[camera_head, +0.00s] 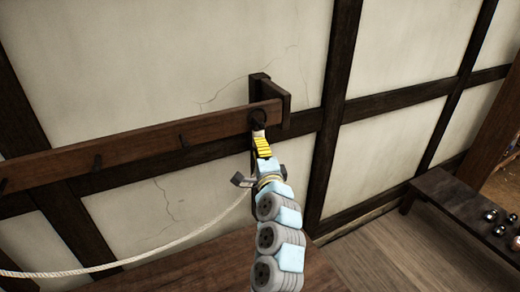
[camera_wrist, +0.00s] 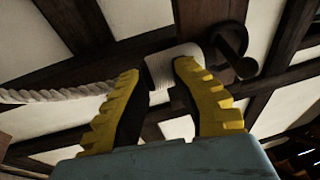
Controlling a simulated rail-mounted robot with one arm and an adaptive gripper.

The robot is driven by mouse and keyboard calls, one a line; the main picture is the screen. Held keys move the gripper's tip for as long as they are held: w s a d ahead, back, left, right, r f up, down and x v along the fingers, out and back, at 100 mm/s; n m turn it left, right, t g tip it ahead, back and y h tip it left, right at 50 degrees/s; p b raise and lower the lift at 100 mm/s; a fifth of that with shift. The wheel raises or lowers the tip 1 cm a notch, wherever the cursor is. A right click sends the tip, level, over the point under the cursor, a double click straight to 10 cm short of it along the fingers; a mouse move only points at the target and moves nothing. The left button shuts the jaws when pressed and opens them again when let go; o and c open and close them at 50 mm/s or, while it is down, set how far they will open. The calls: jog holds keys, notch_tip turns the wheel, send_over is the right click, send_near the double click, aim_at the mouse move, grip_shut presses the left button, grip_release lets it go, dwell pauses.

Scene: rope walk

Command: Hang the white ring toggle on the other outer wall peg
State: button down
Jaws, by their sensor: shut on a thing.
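My gripper (camera_head: 262,143) is at the right end of the brown peg rail (camera_head: 140,146). In the wrist view its yellow fingers (camera_wrist: 158,80) are shut on the white wrapped body of the ring toggle (camera_wrist: 170,62). A small white part of the toggle (camera_head: 258,131) shows above the fingers in the head view. Its dark ring (camera_wrist: 240,38) is at the rightmost outer peg (camera_wrist: 234,66) and appears to be around it. I cannot tell how far along the peg it sits. The white rope (camera_wrist: 50,96) runs off to the left.
Other dark pegs (camera_head: 183,142) along the rail to the left look empty. The rope (camera_head: 160,243) sags left below the rail. A dark bracket (camera_head: 283,98) closes the rail's right end. A low bench (camera_head: 455,205) with several shiny balls stands at the right.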

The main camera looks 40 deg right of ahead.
jog(key=c, duration=1)
grip_release()
jog(key=shift+w+a+r, duration=0.1)
jog(key=shift+w+r, duration=0.05)
jog(key=shift+w, duration=0.05)
jog(key=shift+s, duration=0.1)
jog(key=shift+v, duration=6)
